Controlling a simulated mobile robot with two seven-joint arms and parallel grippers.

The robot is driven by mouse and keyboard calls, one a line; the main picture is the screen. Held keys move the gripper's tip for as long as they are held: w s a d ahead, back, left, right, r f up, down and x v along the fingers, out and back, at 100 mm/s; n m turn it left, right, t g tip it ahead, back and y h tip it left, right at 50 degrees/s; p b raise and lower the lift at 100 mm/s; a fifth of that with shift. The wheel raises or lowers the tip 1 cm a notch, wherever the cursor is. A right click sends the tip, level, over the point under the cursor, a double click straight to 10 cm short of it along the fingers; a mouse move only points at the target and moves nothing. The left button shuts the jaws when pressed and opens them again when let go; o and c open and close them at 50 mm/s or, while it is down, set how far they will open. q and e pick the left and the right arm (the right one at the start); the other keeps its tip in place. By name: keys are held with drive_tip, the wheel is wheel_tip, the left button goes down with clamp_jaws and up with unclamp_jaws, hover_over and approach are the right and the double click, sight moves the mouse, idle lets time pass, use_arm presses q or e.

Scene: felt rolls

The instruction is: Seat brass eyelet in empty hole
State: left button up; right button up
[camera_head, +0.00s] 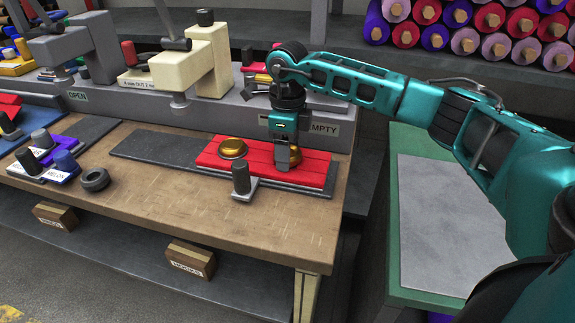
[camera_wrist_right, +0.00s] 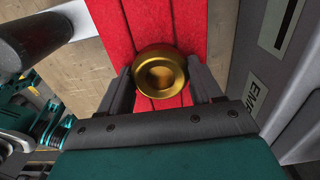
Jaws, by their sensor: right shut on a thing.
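A red felt piece (camera_head: 262,163) lies on a dark grey mat (camera_head: 160,152) on the wooden bench. One brass eyelet (camera_head: 232,148) sits on the felt toward its left. My right gripper (camera_head: 288,160) points down over the right part of the felt and is shut on a second brass eyelet (camera_wrist_right: 161,77). This held eyelet shows between both fingers in the right wrist view, against the red felt. The hole under it is hidden, and I cannot tell whether the eyelet touches the felt. My left gripper is not in view.
A grey post on a light base (camera_head: 242,182) stands just in front of the felt. A cream press (camera_head: 205,60) and a grey press (camera_head: 85,45) stand behind the mat. A dark ring (camera_head: 95,180) lies on the left of the bench. A green table (camera_head: 430,230) stands at right.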

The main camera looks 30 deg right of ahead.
drive_tip(key=o, duration=1.3)
drive_tip(key=shift+f, duration=0.1)
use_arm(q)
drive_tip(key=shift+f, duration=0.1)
use_arm(e)
wheel_tip(320, 180, up, 5)
drive_tip(key=shift+f, duration=0.2)
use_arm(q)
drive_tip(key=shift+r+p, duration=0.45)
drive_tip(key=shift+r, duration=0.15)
use_arm(e)
wheel_tip(320, 180, up, 9)
drive_tip(key=shift+f, duration=0.2)
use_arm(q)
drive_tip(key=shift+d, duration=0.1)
